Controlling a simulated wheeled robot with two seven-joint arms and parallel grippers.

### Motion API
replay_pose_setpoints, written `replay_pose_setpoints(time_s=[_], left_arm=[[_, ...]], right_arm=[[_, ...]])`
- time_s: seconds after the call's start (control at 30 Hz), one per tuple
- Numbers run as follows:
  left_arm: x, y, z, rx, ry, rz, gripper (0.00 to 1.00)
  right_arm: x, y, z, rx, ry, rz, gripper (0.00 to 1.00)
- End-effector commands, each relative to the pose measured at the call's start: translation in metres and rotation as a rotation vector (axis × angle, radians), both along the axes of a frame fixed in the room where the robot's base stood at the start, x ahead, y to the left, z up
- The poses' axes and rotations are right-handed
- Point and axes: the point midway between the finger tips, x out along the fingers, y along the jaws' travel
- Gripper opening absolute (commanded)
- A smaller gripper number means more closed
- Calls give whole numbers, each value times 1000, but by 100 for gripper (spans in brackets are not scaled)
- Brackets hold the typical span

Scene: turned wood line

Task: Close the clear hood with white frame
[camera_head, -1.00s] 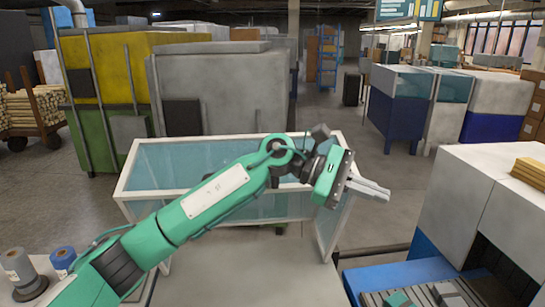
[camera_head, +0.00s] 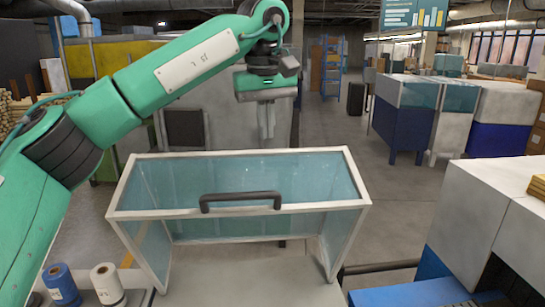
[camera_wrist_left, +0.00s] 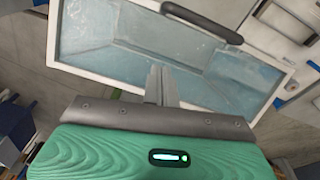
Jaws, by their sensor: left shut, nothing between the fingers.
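The clear hood with white frame (camera_head: 140,212) stands on a pale table in front of me. Its top panel is teal-tinted, and a black handle (camera_head: 240,201) sits along the near edge. Below that edge, the front looks open between the side panels. My left gripper (camera_head: 266,136) is shut and empty, pointing down above and just behind the far edge of the hood. In the left wrist view, the shut fingers (camera_wrist_left: 160,86) overlap the hood's white frame (camera_wrist_left: 90,72), with the handle (camera_wrist_left: 203,22) beyond; contact cannot be told. My right gripper is not in view.
Blue and white spools (camera_head: 62,284) stand at the lower left. A grey and blue machine (camera_head: 485,225) stands close on the right. Large grey and yellow cabinets are behind the hood. Open floor (camera_head: 345,135) lies to the back right.

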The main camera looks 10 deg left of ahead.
Motion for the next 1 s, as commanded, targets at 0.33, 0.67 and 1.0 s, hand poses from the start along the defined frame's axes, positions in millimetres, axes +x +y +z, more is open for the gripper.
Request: replay_pose_setpoints(time_s=[0.33, 0.67, 1.0], left_arm=[[7, -2, -63, -2, 5, -2, 0], [-11, -12, -100, -3, 2, -4, 0], [-24, -17, -108, -4, 1, 0, 0]], right_arm=[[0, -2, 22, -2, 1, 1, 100], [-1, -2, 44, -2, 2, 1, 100], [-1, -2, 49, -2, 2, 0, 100]])
